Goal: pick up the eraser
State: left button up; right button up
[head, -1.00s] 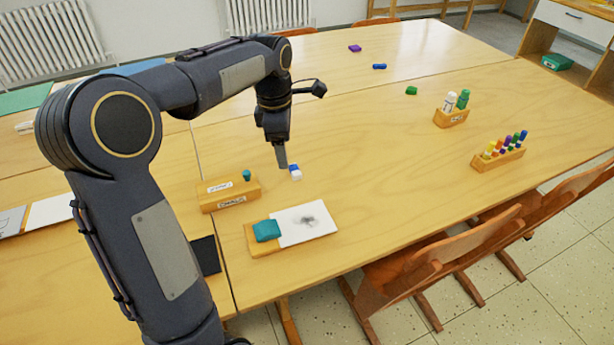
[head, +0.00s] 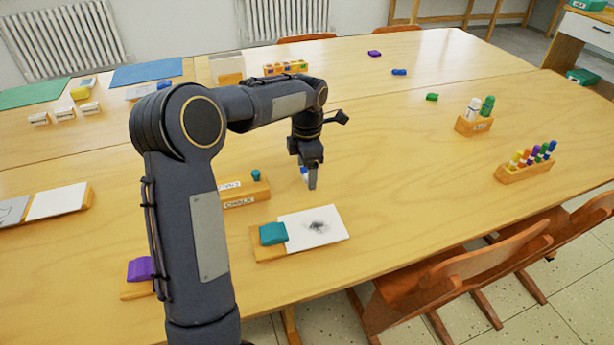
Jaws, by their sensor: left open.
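The eraser (head: 304,172) is a small blue and white block on the wooden table, near the middle of the head view. Only a bluish part shows; the rest is hidden behind my left gripper's finger. My left gripper (head: 311,181) points down at the eraser with its jaws open. A finger overlaps the eraser in the picture; I cannot tell whether they touch or whether the eraser is between the fingers. My right gripper is not in view.
A wooden chalk box (head: 246,195) stands left of the gripper. A board with a teal block (head: 272,233) and a smudged white sheet (head: 326,226) lies in front. Bottles (head: 473,109) and a marker rack (head: 525,170) stand to the right.

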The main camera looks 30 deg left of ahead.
pick_arm(q)
jog(key=shift+r, duration=0.1)
jog(key=c, duration=1.1)
jog(key=shift+o, duration=0.2)
jog(key=shift+r, duration=0.55)
notch_tip(320, 180, up, 3)
jog(key=shift+d+f+p, duration=0.15)
jog(key=shift+p, duration=0.4)
jog(key=s+d+r+p, duration=0.1)
jog(key=s+d+r, duration=0.8)
jog(key=d, duration=0.1)
jog(key=shift+d+p, duration=0.2)
jog(key=shift+p, duration=0.1)
jog(key=shift+r, duration=0.1)
